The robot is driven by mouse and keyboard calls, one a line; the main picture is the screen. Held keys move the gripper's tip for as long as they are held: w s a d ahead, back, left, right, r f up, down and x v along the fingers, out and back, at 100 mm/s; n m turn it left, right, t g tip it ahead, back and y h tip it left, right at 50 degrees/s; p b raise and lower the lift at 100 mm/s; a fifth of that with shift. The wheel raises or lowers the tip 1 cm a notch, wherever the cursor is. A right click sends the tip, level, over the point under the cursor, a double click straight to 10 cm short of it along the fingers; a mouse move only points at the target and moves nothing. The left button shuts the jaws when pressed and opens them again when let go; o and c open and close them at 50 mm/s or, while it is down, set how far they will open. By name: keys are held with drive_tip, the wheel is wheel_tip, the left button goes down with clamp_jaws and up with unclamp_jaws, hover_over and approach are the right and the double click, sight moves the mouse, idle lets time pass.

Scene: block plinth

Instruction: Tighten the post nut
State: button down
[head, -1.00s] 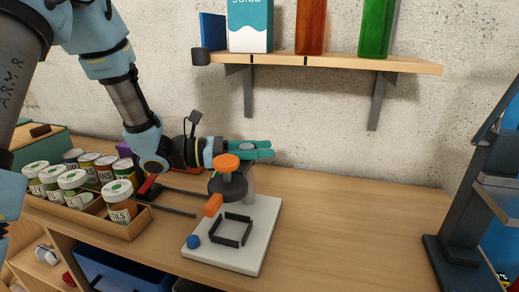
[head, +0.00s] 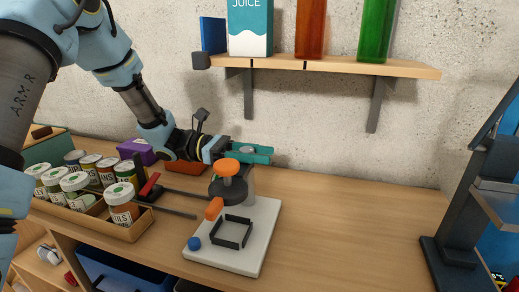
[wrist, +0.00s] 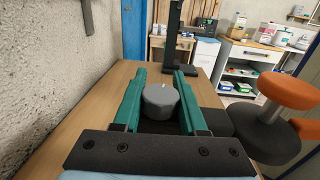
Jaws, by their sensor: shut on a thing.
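The post nut (wrist: 161,101) is a grey, rounded piece between my two teal fingers in the wrist view. My gripper (wrist: 160,98) is shut on it, with one finger along each side. In the head view my gripper (head: 250,153) reaches in from the left, level, above the back of the white base plate (head: 256,238). A pale post (head: 249,187) stands under the fingers, partly hidden by a dark disc (head: 228,191) with an orange knob (head: 229,166) on top. The fingers mostly hide the nut there.
The plate also carries a black square frame (head: 231,232), an orange handle (head: 213,208) and a blue knob (head: 194,243). A tray of cans (head: 130,229) stands left. A wall shelf (head: 330,66) with a juice carton and bottles hangs above.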

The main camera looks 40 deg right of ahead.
drive_tip(key=shift+s+a+m+g+y+p, duration=0.1)
drive_tip(key=shift+a+m+g+y+p, duration=0.55)
drive_tip(key=shift+m+y, duration=1.7)
drive_tip(key=shift+s+a+m+g+y+p, duration=0.15)
drive_tip(key=shift+m+y+p, duration=1.05)
drive_tip(key=shift+y, duration=2.05)
drive_tip(key=shift+w+a+m+g+y+p, duration=0.1)
drive_tip(key=shift+a+m+g+y+p, duration=0.4)
drive_tip(key=shift+m+y, duration=1.95)
drive_tip(key=shift+n+y, duration=0.3)
drive_tip(key=shift+y, duration=0.15)
drive_tip(key=shift+c, duration=2.3)
unclamp_jaws()
drive_tip(key=shift+f, duration=0.1)
